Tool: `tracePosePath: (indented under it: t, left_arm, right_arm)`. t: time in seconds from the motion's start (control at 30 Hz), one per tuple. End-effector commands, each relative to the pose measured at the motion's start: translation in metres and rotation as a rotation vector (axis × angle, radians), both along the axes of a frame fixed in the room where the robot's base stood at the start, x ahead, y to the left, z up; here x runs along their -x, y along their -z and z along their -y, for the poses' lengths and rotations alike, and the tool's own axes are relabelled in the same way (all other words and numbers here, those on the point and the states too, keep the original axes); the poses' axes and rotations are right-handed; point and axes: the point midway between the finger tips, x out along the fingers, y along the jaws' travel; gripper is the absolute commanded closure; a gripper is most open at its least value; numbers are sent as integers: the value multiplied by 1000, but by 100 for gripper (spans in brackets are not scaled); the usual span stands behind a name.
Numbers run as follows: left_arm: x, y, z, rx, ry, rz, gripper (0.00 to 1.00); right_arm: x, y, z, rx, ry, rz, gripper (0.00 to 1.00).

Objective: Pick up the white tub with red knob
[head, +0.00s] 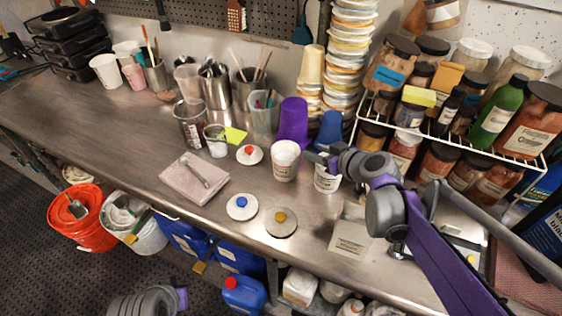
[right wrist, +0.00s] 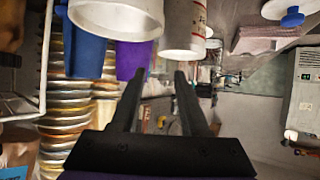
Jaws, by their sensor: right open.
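A flat white round piece with a red knob (head: 249,154) lies on the steel bench in the head view. It looks like a lid; I see no red knob on an upright tub. A white tub (head: 284,163) stands to its right, and another white tub (head: 327,181) stands just below my right gripper (head: 314,157). In the right wrist view my right gripper (right wrist: 157,80) is open, with nothing between its fingers. A white tub with red marks (right wrist: 184,28) and a wide white tub (right wrist: 115,18) lie beyond the fingertips.
Lids with a blue knob (head: 242,206) and a yellow knob (head: 281,222) lie in front. A purple cup (head: 293,122) and blue cup (head: 331,129) stand behind the tubs. A wire rack (head: 462,140) of jars is right. A pink cloth pad (head: 193,178) lies left.

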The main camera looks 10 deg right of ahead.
Motion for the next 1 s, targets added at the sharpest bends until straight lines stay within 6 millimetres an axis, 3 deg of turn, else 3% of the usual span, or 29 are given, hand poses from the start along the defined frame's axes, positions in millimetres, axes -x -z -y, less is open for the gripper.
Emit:
tracePosePath:
  t: [0.2, 0.7, 1.0]
  left_arm:
    - [1, 4, 0, 0, 0, -2, 100]
    - [2, 6, 0, 0, 0, -3, 100]
    - [2, 6, 0, 0, 0, -3, 100]
  right_arm:
    - [-28, 18, -12, 0, -2, 0, 55]
    - [-70, 48, -29, 0, -1, 0, 55]
    - [-75, 50, -31, 1, 0, 0, 55]
